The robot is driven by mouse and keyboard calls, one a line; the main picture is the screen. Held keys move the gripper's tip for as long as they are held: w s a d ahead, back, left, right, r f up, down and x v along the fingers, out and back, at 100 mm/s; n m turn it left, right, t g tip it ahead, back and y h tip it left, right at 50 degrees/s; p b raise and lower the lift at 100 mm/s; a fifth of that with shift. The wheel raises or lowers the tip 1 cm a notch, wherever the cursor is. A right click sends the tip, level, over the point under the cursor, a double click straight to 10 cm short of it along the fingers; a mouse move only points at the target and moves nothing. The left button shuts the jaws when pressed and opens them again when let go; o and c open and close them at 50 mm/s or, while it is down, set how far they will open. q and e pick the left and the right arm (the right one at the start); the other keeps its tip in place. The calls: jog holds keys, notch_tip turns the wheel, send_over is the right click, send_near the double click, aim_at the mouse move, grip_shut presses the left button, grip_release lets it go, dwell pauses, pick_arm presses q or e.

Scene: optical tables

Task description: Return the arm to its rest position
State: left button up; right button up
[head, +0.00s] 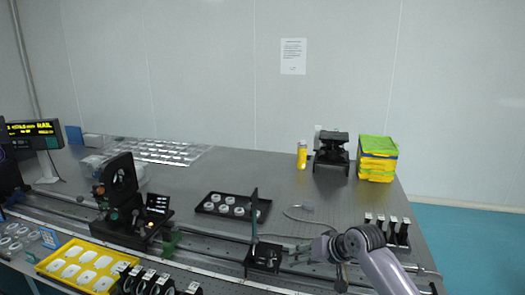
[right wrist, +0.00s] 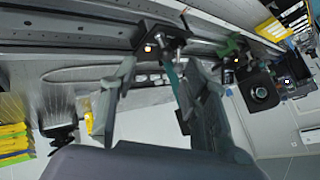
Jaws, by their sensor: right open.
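My right arm comes in from the lower right in the head view. Its gripper (head: 298,250) points left, just right of a black mount (head: 262,260) with a thin upright dark plate (head: 254,212). In the right wrist view the two fingers of the right gripper (right wrist: 160,68) stand apart, with nothing held between them. The mount shows beyond the fingertips (right wrist: 160,42); I cannot tell the exact gap. My left gripper and arm are not in view.
A rail (head: 215,235) runs along the table front. A black tray of white round parts (head: 232,207) lies behind the mount. Yellow bins (head: 377,160) and a black stand (head: 331,152) are at the back.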

jog(key=s+f+n+g+h, duration=0.1)
jog(key=s+f, duration=0.6)
jog(key=s, duration=0.3)
jog(key=s+f+n+g+h, duration=0.1)
jog(key=s+f, duration=0.6)
jog(key=s, duration=0.4)
jog(key=s+d+h, duration=0.1)
jog(key=s+d, duration=0.2)
jog(key=s, duration=0.4)
jog(key=s+d+g+h, duration=0.1)
jog(key=s+d, duration=0.2)
jog(key=s, duration=0.4)
jog(key=s+d+h, duration=0.1)
jog(key=s+d, duration=0.2)
jog(key=s, duration=0.4)
notch_tip(320, 180, down, 26)
jog(key=s+g, duration=0.2)
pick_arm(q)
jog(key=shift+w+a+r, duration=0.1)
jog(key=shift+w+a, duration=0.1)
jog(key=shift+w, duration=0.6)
pick_arm(e)
jog(key=s+d+f, duration=0.3)
jog(key=s+f, duration=1.3)
jog(key=s, duration=0.1)
jog(key=shift+f+g+h, duration=0.3)
jog(key=shift+f+g, duration=0.05)
jog(key=shift+g, duration=0.05)
